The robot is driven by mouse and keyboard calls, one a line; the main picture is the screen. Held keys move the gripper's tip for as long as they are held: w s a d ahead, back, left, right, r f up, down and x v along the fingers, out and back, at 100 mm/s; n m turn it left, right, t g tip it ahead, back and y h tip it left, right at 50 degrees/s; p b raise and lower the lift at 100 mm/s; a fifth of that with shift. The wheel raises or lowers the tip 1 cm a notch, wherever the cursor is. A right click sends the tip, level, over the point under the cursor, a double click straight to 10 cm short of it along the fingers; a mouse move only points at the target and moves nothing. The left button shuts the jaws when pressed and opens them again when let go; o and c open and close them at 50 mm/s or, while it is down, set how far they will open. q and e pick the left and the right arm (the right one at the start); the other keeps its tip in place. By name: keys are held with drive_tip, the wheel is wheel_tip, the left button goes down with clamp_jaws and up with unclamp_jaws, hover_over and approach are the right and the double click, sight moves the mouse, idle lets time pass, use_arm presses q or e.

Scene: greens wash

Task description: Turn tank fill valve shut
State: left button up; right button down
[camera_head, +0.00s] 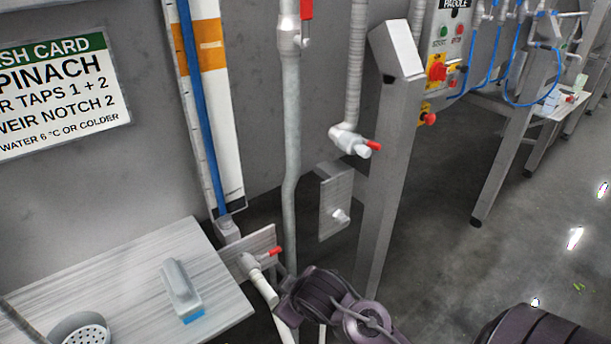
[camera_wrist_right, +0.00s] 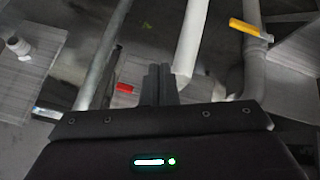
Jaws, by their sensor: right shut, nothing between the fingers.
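Several red-handled valves show in the head view, and none carries a readable tank fill label. One red lever (camera_head: 306,9) hangs along the vertical grey pipe at the top. Another red-handled valve (camera_head: 360,146) is at the end of a ribbed hose. A low red-handled valve (camera_head: 262,258) sits by a metal plate, just left of my right arm. In the right wrist view my right gripper (camera_wrist_right: 159,82) is shut and empty. A red handle (camera_wrist_right: 125,88) appears just left of its fingers, and a yellow handle (camera_wrist_right: 250,28) at upper right. My left gripper is out of view.
A metal counter (camera_head: 130,270) at lower left holds a grey brush (camera_head: 181,288) and a perforated round item (camera_head: 82,332). A steel post (camera_head: 392,170) stands right of the pipes. A control panel (camera_head: 447,40) is behind it. Open floor (camera_head: 500,250) lies to the right.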

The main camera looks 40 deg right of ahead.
sight(306, 9)
drive_tip(key=w+d+r+n+t+y, duration=0.1)
drive_tip(key=w+d+r+n+t, duration=0.3)
drive_tip(key=r, duration=0.6)
drive_tip(key=w+r+n+t+y, duration=0.1)
drive_tip(key=w+r+n+t, duration=0.1)
drive_tip(key=w+r, duration=0.6)
drive_tip(key=w+d+r+n+t+y, duration=0.1)
drive_tip(key=w+d+r+n+t, duration=0.15)
drive_tip(key=r, duration=0.95)
drive_tip(key=s+d+r+n+y, duration=0.1)
drive_tip(key=s+d+r+n, duration=0.2)
drive_tip(key=r, duration=0.5)
drive_tip(key=s+r+n+t+y, duration=0.1)
drive_tip(key=s+r+n+y, duration=0.15)
drive_tip(key=s+r, duration=0.4)
drive_tip(key=s+d+r+n+y, duration=0.1)
drive_tip(key=s+d+r+n, duration=0.2)
drive_tip(key=r, duration=0.7)
drive_tip(key=w+n+p, duration=0.1)
drive_tip(key=w+p, duration=0.5)
drive_tip(key=w, duration=0.4)
drive_tip(key=shift+a, duration=0.15)
drive_tip(key=shift+a+f+h, duration=0.1)
drive_tip(key=shift+h, duration=0.15)
drive_tip(key=shift+w, duration=0.15)
